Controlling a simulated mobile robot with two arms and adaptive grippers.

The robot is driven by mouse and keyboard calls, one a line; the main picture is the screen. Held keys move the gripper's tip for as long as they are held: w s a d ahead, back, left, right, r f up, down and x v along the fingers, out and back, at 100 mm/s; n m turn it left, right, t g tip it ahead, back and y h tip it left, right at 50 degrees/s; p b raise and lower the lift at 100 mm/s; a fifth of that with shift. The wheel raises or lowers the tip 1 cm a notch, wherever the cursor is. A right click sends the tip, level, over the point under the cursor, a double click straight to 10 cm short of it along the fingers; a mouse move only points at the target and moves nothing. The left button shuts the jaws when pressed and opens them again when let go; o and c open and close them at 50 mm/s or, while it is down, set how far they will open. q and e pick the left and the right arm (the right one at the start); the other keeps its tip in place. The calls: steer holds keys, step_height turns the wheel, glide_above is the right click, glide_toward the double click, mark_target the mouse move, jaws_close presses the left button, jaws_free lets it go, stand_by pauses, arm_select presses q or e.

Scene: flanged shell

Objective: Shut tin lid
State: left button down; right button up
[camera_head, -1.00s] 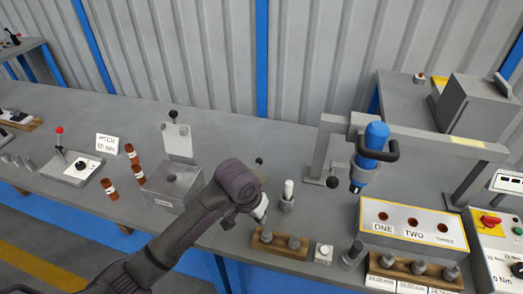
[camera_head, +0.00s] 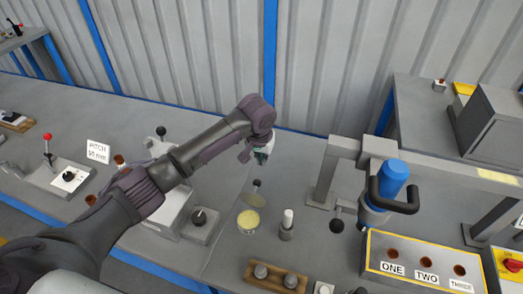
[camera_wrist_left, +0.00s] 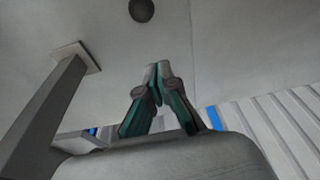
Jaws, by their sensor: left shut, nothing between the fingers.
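A small round tin (camera_head: 248,221) with pale yellow contents stands on the bench in the head view. Its grey lid (camera_head: 251,199) stands raised at the tin's back edge, so the tin is open. A small dark tip shows at the top of the lid. My left gripper (camera_head: 262,158) is shut and empty, above and behind the raised lid, apart from it in the picture. The left wrist view shows its closed fingertips (camera_wrist_left: 158,68) over bare grey surface, with a dark round knob beyond them; I cannot tell whose knob. My right gripper is not in view.
A white-topped cylinder (camera_head: 287,224) stands right of the tin. A gantry (camera_head: 323,180) with a blue tool (camera_head: 388,185) rises further right. A wooden block with pegs (camera_head: 276,277) lies in front. My left arm partly hides a grey box (camera_head: 166,212). Bench behind the tin is clear.

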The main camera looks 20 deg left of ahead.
arm_select(q)
steer(key=s+f+p, duration=0.1)
steer(key=f, duration=0.1)
steer(key=s+f+p, duration=0.1)
steer(key=s, duration=0.1)
steer(key=shift+f, duration=0.35)
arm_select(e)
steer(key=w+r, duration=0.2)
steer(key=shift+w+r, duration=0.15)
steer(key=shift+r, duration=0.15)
arm_select(q)
steer(key=shift+w, duration=0.15)
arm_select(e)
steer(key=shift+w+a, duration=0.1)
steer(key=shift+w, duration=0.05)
